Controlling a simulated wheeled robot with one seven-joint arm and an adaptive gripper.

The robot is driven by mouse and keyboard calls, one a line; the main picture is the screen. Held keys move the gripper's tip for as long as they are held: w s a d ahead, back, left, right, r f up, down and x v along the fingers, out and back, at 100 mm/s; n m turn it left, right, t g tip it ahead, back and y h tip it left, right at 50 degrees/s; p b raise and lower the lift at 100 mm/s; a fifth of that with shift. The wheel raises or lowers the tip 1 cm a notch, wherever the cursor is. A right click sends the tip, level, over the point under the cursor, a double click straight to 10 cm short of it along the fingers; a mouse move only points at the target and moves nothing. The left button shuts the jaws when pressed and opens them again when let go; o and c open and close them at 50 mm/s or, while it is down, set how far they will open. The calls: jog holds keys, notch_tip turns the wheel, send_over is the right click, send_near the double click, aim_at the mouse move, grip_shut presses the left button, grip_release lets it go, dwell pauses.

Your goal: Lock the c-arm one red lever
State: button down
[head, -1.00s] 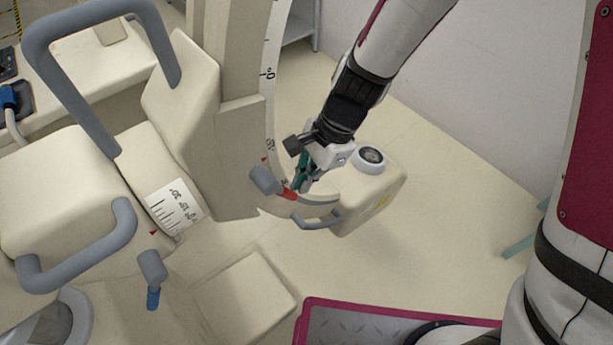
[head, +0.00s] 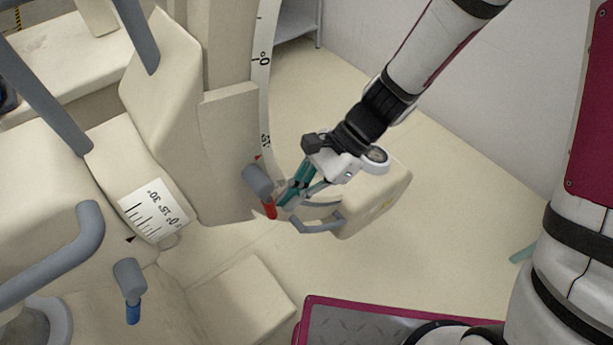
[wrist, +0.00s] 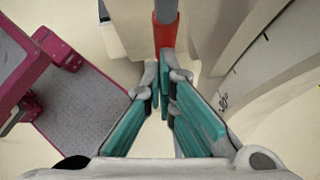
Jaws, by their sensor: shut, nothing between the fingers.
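The red lever is a grey cylinder handle (head: 257,181) with a red end (head: 270,209), on the C-arm's curved arc (head: 262,90). In the head view its red end points down. My gripper (head: 282,197), with teal finger pads, is shut and empty just right of the red end. In the wrist view the red end (wrist: 164,38) stands straight ahead of my closed fingertips (wrist: 162,78). They look very near or touching it; I cannot tell which. My gripper does not hold the lever.
A grey loop handle (head: 318,223) and the beige end block (head: 375,205) lie close beside and behind my gripper. A second lever with a blue end (head: 133,312) is at lower left. A magenta-edged metal platform (head: 350,325) is below. Open floor lies to the right.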

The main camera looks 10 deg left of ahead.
jog(key=s+g+y, duration=0.1)
jog(key=a+f+g+y+b, duration=0.1)
jog(key=shift+s+a+f+y, duration=0.1)
jog(key=shift+s+a+y, duration=0.2)
jog(key=shift+s, duration=0.1)
jog(key=shift+s+a+m+g+y+b, duration=0.3)
jog(key=shift+s+a+g+y+b, duration=0.15)
jog(key=shift+s+a+g+y, duration=0.4)
jog(key=shift+w+d+g, duration=0.1)
jog(key=shift+d+g, duration=0.1)
jog(key=shift+g, duration=0.15)
jog(key=b, duration=0.2)
send_near(274, 216)
jog(key=w+d, duration=0.2)
jog(key=d, duration=0.1)
jog(key=shift+s+f, duration=0.2)
jog(key=shift+f, duration=0.25)
